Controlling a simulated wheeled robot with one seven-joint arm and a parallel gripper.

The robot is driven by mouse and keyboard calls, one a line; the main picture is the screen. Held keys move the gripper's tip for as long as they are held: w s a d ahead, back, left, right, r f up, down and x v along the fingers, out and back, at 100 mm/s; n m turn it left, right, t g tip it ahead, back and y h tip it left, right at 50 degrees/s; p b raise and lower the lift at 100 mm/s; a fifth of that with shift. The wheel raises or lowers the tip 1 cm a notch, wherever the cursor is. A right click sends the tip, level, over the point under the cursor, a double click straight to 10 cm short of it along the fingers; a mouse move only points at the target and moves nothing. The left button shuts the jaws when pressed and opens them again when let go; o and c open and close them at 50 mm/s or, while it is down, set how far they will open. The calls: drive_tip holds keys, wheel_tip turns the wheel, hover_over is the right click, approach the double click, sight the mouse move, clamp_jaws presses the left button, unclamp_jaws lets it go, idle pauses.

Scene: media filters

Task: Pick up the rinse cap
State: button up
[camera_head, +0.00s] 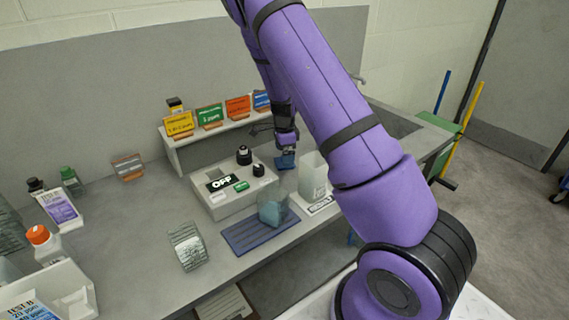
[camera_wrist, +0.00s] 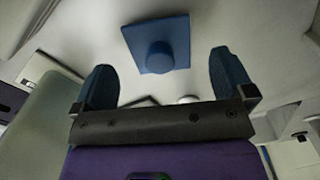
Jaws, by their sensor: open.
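A blue square piece with a round knob at its centre, which looks like the rinse cap (camera_wrist: 177,28), lies on a pale surface in the wrist view. My gripper (camera_wrist: 163,82) is open and empty, its two blue fingertips spread to either side and short of the knob. In the head view my gripper (camera_head: 285,148) points down over the back of the bench. A small blue shape shows at its tip there; I cannot tell whether it is the cap or the fingertips.
A tall translucent container (camera_head: 313,178) stands just right of my gripper. A jar with bluish contents (camera_head: 272,208) stands on a blue mat (camera_head: 240,238) in front. A grey device with black knobs (camera_head: 215,205) is to the left, below a shelf of coloured cards (camera_head: 238,106).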

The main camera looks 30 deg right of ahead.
wheel_tip(320, 180, down, 3)
drive_tip(key=shift+r, duration=0.2)
drive_tip(key=shift+c, duration=0.2)
drive_tip(key=c, duration=1)
drive_tip(key=shift+r, duration=0.2)
drive_tip(key=shift+r, duration=0.6)
wheel_tip(320, 180, up, 2)
drive_tip(key=shift+w+r, duration=0.1)
drive_tip(key=s+d, duration=0.3)
drive_tip(key=s, duration=0.2)
drive_tip(key=s+d, duration=0.3)
drive_tip(key=s, duration=0.2)
drive_tip(key=s+d, duration=0.3)
drive_tip(key=s, duration=0.2)
drive_tip(key=shift+s, duration=0.4)
